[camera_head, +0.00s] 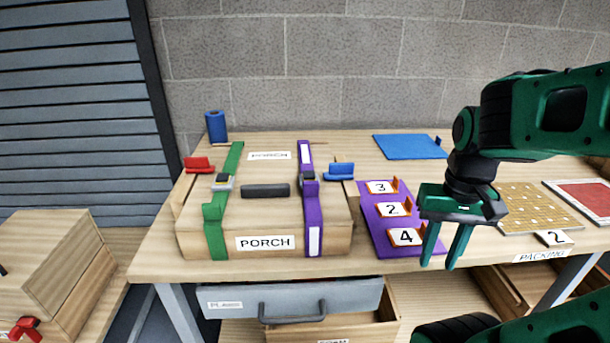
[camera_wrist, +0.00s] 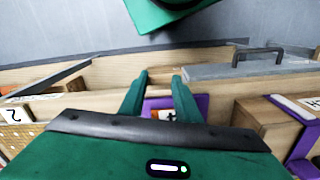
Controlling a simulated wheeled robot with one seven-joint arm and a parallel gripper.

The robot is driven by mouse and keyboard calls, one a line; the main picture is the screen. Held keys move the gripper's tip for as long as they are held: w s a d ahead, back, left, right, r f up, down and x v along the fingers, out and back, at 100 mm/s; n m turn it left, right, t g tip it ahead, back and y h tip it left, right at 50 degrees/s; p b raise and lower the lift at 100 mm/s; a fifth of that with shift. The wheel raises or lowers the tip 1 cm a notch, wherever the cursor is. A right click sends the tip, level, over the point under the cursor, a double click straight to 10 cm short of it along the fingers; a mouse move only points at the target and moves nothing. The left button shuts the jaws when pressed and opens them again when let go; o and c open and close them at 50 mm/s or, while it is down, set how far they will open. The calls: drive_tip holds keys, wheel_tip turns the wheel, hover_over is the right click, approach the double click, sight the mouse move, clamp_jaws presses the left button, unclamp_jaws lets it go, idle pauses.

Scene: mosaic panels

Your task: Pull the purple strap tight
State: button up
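The purple strap (camera_head: 312,215) runs over the right part of the wooden PORCH box (camera_head: 190,240), with white patches on it and a dark buckle (camera_head: 308,178) on the top. Its lower end hangs down the front face of the box. The strap also shows at the right edge of the wrist view (camera_wrist: 303,140). My gripper (camera_head: 440,262) is open and empty, to the right of the box, with its fingers pointing down near the table's front edge. In the wrist view its fingers (camera_wrist: 158,82) are spread in front of the purple mat and a number tag.
A green strap (camera_head: 214,235) crosses the box's left part. A purple mat (camera_head: 372,215) with numbered tags lies between box and gripper. A blue cylinder (camera_head: 215,126) and blue mat (camera_head: 408,146) stand behind. An open drawer (camera_head: 230,301) juts out below the table's front.

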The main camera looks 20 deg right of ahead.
drive_tip(key=n, duration=2.1)
approach(311, 182)
wheel_tip(311, 182, down, 9)
drive_tip(key=shift+s+a+r, duration=0.1)
drive_tip(key=shift+s+r, duration=0.05)
drive_tip(key=shift+r, duration=0.05)
clamp_jaws()
